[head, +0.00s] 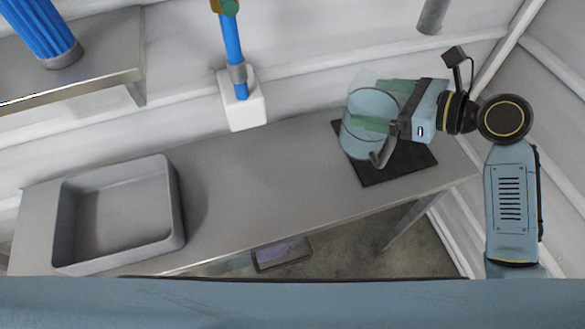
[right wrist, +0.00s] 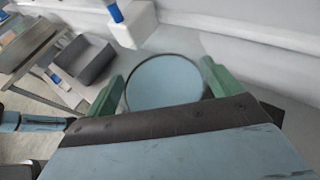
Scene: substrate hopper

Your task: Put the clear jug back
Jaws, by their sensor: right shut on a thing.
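The clear jug (head: 358,136) is a see-through, bluish cylinder with a dark curved handle at its lower right in the head view. It is upright or nearly so, at the black mat (head: 400,166) on the right end of the grey bench. I cannot tell whether its base touches the mat. My right gripper (head: 377,104) is shut on the jug, with its green fingers on either side of the body. In the right wrist view the jug's round top (right wrist: 165,82) shows between the two fingers. My left gripper is not in view.
A grey open tub (head: 172,205) stands at the bench's left end. A white block with a blue pipe (head: 243,100) is at the back wall. A blue ribbed cylinder (head: 38,30) is on a shelf at upper left. The middle of the bench (head: 270,185) is clear.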

